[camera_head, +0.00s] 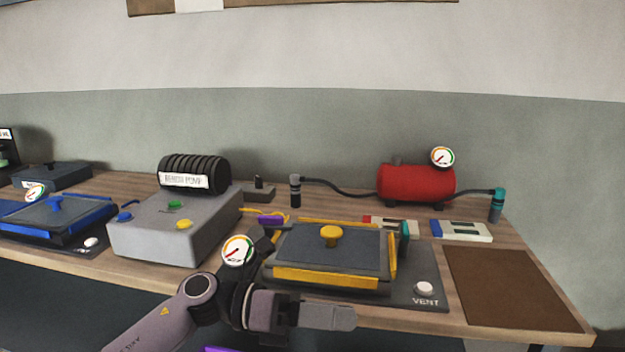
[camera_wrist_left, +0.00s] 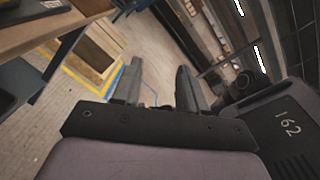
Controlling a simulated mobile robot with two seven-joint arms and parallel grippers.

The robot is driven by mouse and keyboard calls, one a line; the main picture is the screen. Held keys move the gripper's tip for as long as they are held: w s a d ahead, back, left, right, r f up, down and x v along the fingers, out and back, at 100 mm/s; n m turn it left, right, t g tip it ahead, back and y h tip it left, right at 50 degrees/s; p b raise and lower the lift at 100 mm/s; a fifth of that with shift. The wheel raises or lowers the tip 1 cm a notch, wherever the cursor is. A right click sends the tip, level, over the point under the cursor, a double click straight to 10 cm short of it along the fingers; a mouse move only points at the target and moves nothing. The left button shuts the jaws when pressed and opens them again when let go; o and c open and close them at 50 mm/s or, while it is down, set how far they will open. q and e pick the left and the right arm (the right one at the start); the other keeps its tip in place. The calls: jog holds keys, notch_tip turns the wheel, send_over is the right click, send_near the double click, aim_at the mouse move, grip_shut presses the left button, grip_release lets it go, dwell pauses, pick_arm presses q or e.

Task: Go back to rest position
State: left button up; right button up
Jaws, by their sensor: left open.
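My left arm comes in from the bottom left of the head view. Its gripper (camera_head: 340,316) is in front of the bench's front edge, below the yellow-trimmed mould (camera_head: 330,252), and points right. In the left wrist view the two fingers stand apart with nothing between them (camera_wrist_left: 158,82), and the floor shows beyond. The gripper is empty. My right gripper is not seen in either view.
The wooden bench (camera_head: 465,316) carries a grey bench pump (camera_head: 165,235), a blue-trimmed mould (camera_head: 55,215), a red tank (camera_head: 415,183) and a brown mat (camera_head: 507,287). A gauge (camera_head: 237,250) stands close to my left arm. The wrist view shows a wooden crate (camera_wrist_left: 92,50) on the floor.

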pick_arm(q)
jog(key=a+f+n+t+y+p, duration=0.1)
jog(key=a+f+n+t+y, duration=0.4)
jog(key=n, duration=0.7)
jog(key=s+a+f+n+t+y+p, duration=0.15)
jog(key=a+f+n+t, duration=0.25)
jog(key=n+t, duration=0.55)
jog(key=a+f+n+t+y+p, duration=0.1)
jog(key=a+f+n+t+y, duration=0.3)
jog(key=n, duration=1)
jog(key=s+a+f+n+g+y+p, duration=0.1)
jog(key=s+a+f+n+g+y, duration=0.1)
jog(key=s+a+f+n, duration=0.3)
jog(key=s+a+f+n+g+y+p, duration=0.1)
jog(key=s+a+f+n+g+y, duration=0.2)
jog(key=s+a+f+n, duration=0.2)
jog(key=s+f, duration=0.3)
jog(key=s, duration=0.2)
jog(key=shift+s+f+g, duration=0.15)
jog(key=shift+f+g, duration=0.2)
jog(key=shift+f, duration=0.05)
jog(key=shift+o, duration=0.3)
jog(key=shift+a, duration=0.1)
